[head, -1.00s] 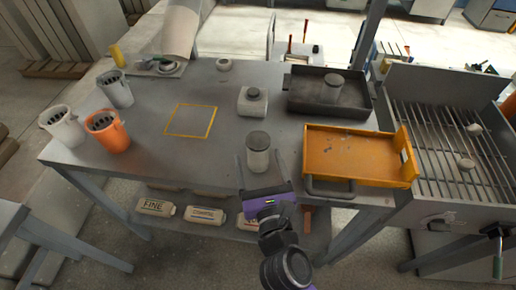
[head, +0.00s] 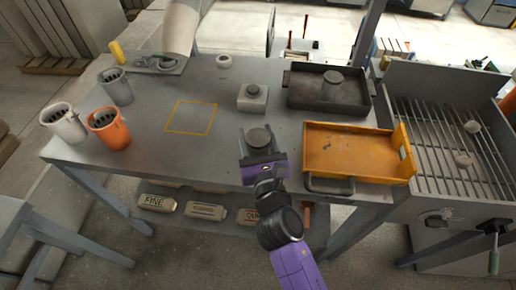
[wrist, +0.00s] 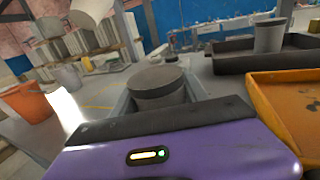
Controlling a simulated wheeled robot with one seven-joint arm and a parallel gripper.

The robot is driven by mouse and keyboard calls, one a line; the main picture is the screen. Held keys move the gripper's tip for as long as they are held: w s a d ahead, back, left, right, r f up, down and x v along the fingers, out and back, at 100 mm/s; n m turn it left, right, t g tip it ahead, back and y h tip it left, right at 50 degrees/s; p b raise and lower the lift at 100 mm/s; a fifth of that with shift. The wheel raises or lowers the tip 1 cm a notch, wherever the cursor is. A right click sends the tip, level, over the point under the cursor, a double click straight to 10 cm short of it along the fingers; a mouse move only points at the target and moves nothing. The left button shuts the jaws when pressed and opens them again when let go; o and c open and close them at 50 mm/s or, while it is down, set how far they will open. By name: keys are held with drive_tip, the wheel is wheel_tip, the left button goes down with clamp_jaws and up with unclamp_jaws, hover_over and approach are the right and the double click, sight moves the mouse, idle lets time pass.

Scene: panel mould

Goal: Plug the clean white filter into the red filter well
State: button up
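My gripper (head: 257,140), purple with grey fingers, is at the table's front edge. Its fingers are spread either side of an upright pale cylinder with a dark grey top (head: 259,137). The cylinder also stands between the fingers in the wrist view (wrist: 160,83), its lower part hidden by the gripper. A similar round top sits on a pale square block (head: 252,92), and another grey cylinder (head: 333,76) stands in the black tray. An orange-red cup with dark slots inside (head: 109,129) is at the table's left. I cannot tell which cylinder is clean.
A white cup (head: 63,123) and a grey cup (head: 116,86) flank the orange-red one. A yellow outlined square (head: 190,118) on the table is empty. The black tray (head: 300,101) and orange tray (head: 330,165) stand right, beside a grill (head: 445,120).

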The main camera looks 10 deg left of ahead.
drive_tip(key=c, duration=0.9)
drive_tip(key=shift+r, duration=0.15)
